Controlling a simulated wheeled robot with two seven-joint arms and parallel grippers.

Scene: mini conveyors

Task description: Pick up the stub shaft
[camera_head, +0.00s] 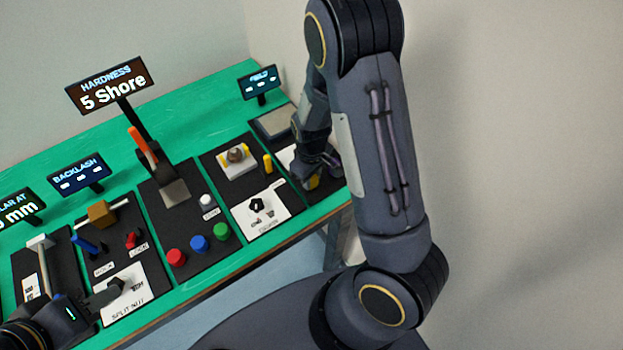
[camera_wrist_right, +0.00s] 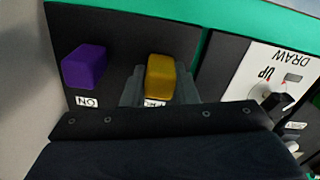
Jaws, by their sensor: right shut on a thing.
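My right gripper (camera_head: 322,172) is at the rightmost dark panel, beyond my right upper arm. In the right wrist view its fingers (camera_wrist_right: 160,88) are shut on a yellow block (camera_wrist_right: 161,75), which stands on the panel by a partly hidden label. The yellow block also shows in the head view (camera_head: 312,183). My left gripper (camera_head: 103,299) is low at the left, over the SPLIT-NUT panel; its jaw opening is unclear. I cannot tell for certain which thing is the stub shaft; a rounded brown piece (camera_head: 236,154) sits on a white holder, apart from both grippers.
A purple block (camera_wrist_right: 85,66) labelled ON stands beside the yellow block. A white DRAW panel (camera_wrist_right: 265,75) with a black knob lies to its right. Red (camera_head: 176,257), blue (camera_head: 199,243) and green (camera_head: 221,231) buttons and a HARDNESS display (camera_head: 108,86) stand on the green table (camera_head: 210,108).

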